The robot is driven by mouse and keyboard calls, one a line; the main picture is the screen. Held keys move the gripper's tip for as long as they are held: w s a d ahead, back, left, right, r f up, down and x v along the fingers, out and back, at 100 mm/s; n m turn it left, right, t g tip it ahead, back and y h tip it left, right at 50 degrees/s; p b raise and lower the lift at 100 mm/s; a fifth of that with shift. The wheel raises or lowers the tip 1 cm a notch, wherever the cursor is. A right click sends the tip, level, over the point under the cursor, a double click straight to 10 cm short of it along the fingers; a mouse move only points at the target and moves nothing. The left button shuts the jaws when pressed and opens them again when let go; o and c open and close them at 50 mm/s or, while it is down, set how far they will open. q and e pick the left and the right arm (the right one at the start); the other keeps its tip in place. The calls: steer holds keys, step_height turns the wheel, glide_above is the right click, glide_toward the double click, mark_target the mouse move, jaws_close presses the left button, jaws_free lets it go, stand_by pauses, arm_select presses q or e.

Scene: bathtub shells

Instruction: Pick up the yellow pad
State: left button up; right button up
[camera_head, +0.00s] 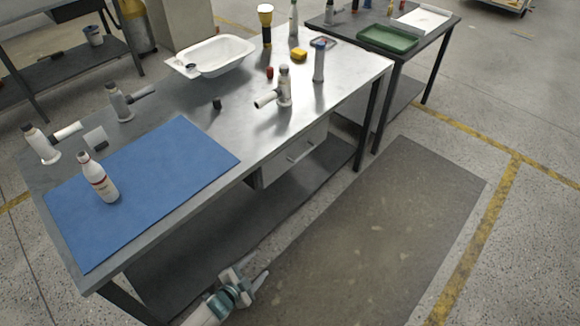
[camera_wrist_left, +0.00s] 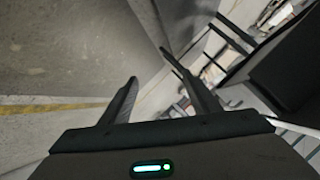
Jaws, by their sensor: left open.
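The yellow pad (camera_head: 299,55) lies on the far right part of the metal workbench (camera_head: 225,95) in the head view, between a black-and-yellow flashlight and a grey cylinder. My left gripper (camera_head: 258,283) is low in front of the bench, over the floor and well away from the pad. In the left wrist view its two fingers (camera_wrist_left: 150,90) are spread apart with nothing between them. The pad cannot be made out in the wrist view. My right gripper is in neither view.
A white tub (camera_head: 215,56) stands at the bench's back. A blue mat (camera_head: 150,190) with a white bottle (camera_head: 98,178) covers the near left. A second table (camera_head: 405,45) with a green tray (camera_head: 388,38) stands behind right. The floor in front is free.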

arm_select(q)
steer(key=s+a+f+n+g+y, duration=0.2)
steer(key=s+a+f+n, duration=0.1)
steer(key=s+f, duration=0.55)
steer(key=s+a+f+n+g+y, duration=0.1)
steer(key=s+a+f+n+g, duration=0.3)
steer(key=s, duration=0.8)
steer(key=s+a+f+n+g, duration=0.1)
steer(key=s+f+g, duration=0.1)
steer(key=s, duration=1)
steer(key=s+a+f+n+g+y, duration=0.1)
steer(key=s+f, duration=0.4)
steer(key=s, duration=0.8)
steer(key=shift+s+f+n+g, duration=0.25)
steer(key=shift+n+g, duration=0.35)
steer(key=shift+n, duration=0.2)
